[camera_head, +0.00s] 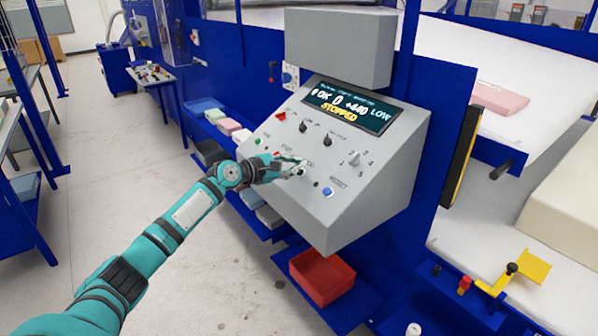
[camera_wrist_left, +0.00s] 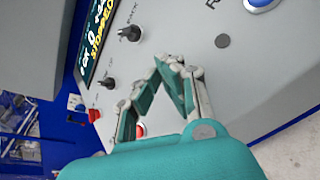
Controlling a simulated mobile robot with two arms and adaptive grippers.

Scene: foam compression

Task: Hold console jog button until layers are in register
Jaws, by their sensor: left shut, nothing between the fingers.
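The grey console (camera_head: 345,190) has a sloped panel with knobs and buttons. Its screen (camera_head: 349,105) reads "OK 0 +440 LOW" and "STOPPED". My left gripper (camera_head: 298,168) is shut and empty, with its fingertips at the panel by the jog label. It also shows in the left wrist view (camera_wrist_left: 172,62), fingertips together over the panel. The jog button is hidden or too small to tell apart at the fingertips, so I cannot tell whether it is pressed. A blue button (camera_head: 327,191) sits to the right of the fingertips. My right gripper is not in view.
A red bin (camera_head: 322,277) stands below the console. A pink foam block (camera_head: 498,98) and a cream block (camera_head: 570,205) lie on the white bed at right. A yellow lever (camera_head: 530,266) stands at lower right. Open floor lies at left.

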